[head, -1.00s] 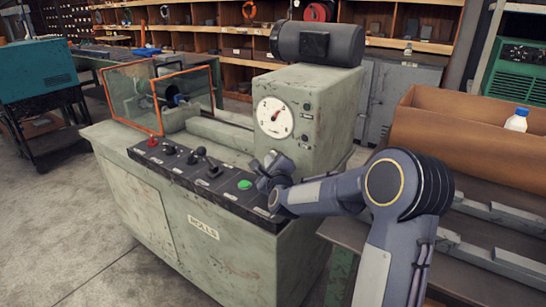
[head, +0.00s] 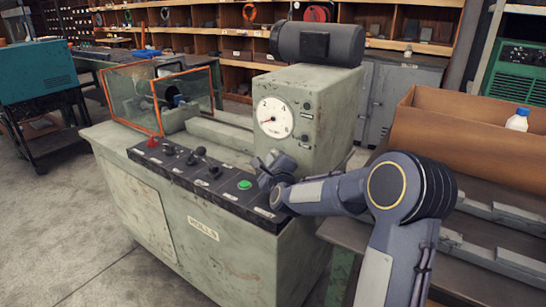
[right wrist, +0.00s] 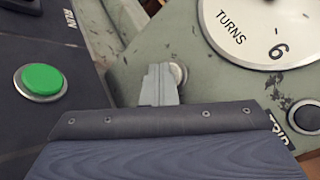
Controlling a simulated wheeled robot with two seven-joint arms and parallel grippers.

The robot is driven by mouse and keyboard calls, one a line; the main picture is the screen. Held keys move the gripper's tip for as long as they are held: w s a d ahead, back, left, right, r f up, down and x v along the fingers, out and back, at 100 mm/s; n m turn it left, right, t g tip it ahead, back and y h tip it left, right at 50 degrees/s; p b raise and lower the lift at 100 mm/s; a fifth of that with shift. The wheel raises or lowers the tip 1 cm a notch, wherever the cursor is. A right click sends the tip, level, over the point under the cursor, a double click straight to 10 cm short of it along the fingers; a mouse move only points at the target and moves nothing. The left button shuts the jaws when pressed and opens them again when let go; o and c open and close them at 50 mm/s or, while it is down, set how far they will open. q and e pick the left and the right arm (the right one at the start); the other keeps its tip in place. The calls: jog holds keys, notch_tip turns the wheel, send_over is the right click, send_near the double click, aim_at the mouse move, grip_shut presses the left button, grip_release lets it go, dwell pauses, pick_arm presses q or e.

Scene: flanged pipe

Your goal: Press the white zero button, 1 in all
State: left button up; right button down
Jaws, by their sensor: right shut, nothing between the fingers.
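The white zero button (right wrist: 181,72) shows in the right wrist view as a pale round knob on the green housing, below the dial. My right fingertips (right wrist: 160,82) partly cover it; whether they touch it I cannot tell. In the head view, my right gripper (head: 266,168) is shut and empty, close to the housing face at the right end of the black panel, and the button is hidden there. The turns dial (head: 275,118) sits above, its red needle pointing left and slightly down. My left gripper is out of view.
The black control panel (head: 205,180) carries a green button (head: 244,184), several levers and a red control (head: 153,143). A dark round button (right wrist: 306,116) sits right of my fingers. An orange-framed guard (head: 184,88) stands at the left. A brown box (head: 450,135) is at the right.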

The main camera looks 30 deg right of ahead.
jog(key=shift+s+a+b, duration=0.3)
jog(key=shift+a+b, duration=0.05)
jog(key=shift+a, duration=0.35)
jog(key=shift+a, duration=0.1)
jog(key=shift+s+a+b, duration=0.15)
jog(key=shift+s+a, duration=0.2)
jog(key=shift+a, duration=0.4)
jog(key=shift+s+a+b, duration=0.15)
jog(key=shift+s+a, duration=0.15)
jog(key=shift+a, duration=0.45)
jog(key=shift+s+a+b, duration=0.15)
jog(key=shift+s+a, duration=0.2)
jog(key=shift+a, duration=0.4)
